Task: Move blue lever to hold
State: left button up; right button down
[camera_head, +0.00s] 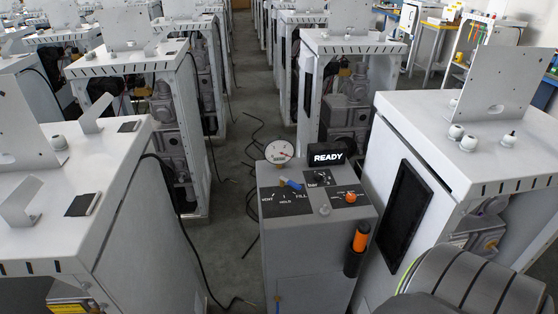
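The blue lever (291,184) is on the top panel of a grey control console (310,249) in the middle of the head view. The lever sits just above the white VENT, HOLD and FILL markings (285,202). Its handle lies slanted, but it is too small to tell which marking it points to. Neither of my grippers is in view, and nothing touches the lever.
The console also carries a round gauge (279,152), a READY display (327,154), a small bar dial (320,177), an orange knob (351,197) and an orange-and-black handle (357,248). White dispenser frames (466,146) stand close on both sides. Black cables lie on the floor.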

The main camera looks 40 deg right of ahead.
aim_at(281, 180)
jog(key=z, duration=1.45)
